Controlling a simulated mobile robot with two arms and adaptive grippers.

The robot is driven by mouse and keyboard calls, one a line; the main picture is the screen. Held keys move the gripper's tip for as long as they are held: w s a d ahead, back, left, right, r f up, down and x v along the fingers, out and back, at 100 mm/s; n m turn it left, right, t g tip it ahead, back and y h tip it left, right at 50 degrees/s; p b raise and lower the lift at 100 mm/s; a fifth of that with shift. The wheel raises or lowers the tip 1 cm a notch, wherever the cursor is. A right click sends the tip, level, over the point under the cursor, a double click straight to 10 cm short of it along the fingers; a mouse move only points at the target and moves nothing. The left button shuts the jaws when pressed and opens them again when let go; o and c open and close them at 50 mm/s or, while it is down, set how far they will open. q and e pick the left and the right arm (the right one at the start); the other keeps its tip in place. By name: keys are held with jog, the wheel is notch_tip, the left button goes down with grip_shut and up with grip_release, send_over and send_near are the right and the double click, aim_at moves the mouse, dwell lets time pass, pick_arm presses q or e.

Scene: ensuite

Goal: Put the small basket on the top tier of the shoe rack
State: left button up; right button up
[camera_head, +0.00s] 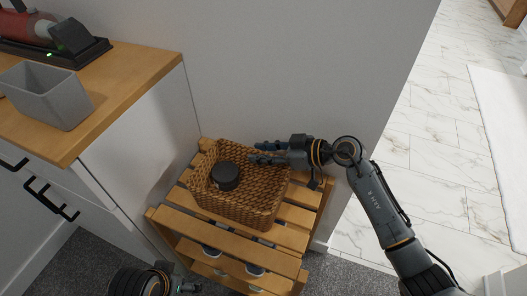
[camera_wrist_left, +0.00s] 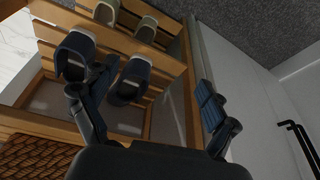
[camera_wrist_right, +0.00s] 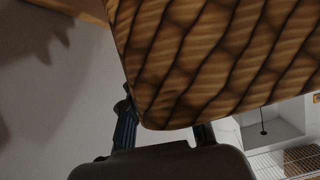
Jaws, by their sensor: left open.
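The small brown woven basket (camera_head: 237,205) sits upright on the slatted top tier of the wooden shoe rack (camera_head: 180,222). A dark round object (camera_head: 226,176) is inside it. My right gripper (camera_head: 258,153) is at the basket's back right rim, its fingers pointing left and a little apart. In the right wrist view the basket (camera_wrist_right: 215,55) fills the top and hides the fingertips, so its grip on the wall is unclear. My left gripper (camera_wrist_left: 155,85) is open and empty, low in front of the rack, with the basket's weave at lower left.
A white cabinet with a wooden top (camera_head: 120,85) stands close left of the rack, bearing a grey bin (camera_head: 45,95). A wall is behind the rack. Slippers (camera_wrist_left: 133,78) lie on lower tiers. Marble floor (camera_head: 430,150) is open at right.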

jog(key=shift+r, duration=0.15)
pick_arm(q)
notch_tip(320, 180, down, 9)
jog(key=p, duration=0.2)
jog(key=shift+w+d+g, duration=0.2)
jog(key=shift+w+g, duration=0.1)
pick_arm(e)
jog(key=v, duration=1.2)
pick_arm(q)
jog(key=shift+r, duration=0.1)
